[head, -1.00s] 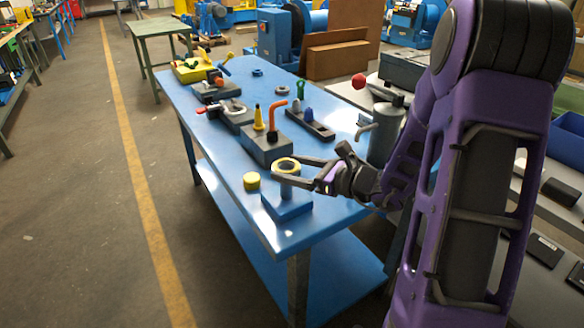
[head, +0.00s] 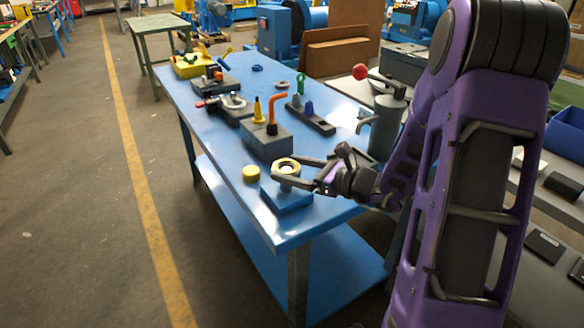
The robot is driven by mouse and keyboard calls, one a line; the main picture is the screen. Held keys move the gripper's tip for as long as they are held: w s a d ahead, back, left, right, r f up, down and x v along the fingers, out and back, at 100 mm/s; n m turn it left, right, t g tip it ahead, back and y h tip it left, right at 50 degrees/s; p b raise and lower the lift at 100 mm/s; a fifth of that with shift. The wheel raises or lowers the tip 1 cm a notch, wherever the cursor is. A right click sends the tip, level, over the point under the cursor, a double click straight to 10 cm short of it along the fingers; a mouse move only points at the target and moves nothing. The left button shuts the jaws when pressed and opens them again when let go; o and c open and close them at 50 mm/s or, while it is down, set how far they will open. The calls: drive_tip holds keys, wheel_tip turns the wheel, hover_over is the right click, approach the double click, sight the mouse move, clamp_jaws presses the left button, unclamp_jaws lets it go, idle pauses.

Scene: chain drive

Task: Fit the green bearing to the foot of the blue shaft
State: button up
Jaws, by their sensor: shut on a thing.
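My gripper (head: 287,173) is at the near end of the blue table, shut on a yellow-rimmed ring (head: 286,163). The ring is at a short grey post (head: 287,185) on a square blue block (head: 287,199); whether it is seated there or held just above, I cannot tell. A small green upright piece (head: 300,83), possibly the green bearing, stands at the far end of a dark rack. A small blue peg (head: 309,107), possibly the blue shaft, stands in the same rack (head: 318,124). Both are too small to identify surely, and both are apart from my gripper.
A yellow cap (head: 251,173) lies left of the blue block. A grey block (head: 267,142) with a yellow cone and an orange bent handle stands behind. A grey cylinder (head: 386,125) stands to the right, near my arm. More fixtures fill the far table. The near-left table edge is clear.

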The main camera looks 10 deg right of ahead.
sight(293, 192)
drive_tip(key=shift+f+b, duration=0.45)
drive_tip(key=shift+f, duration=1.6)
drive_tip(key=o, duration=1.5)
drive_tip(key=shift+f, duration=0.1)
drive_tip(key=p+v, duration=0.1)
drive_tip(key=v, duration=1.6)
drive_tip(key=shift+s+d+p, duration=0.1)
drive_tip(key=shift+s+p, duration=0.05)
drive_tip(key=shift+p, duration=0.25)
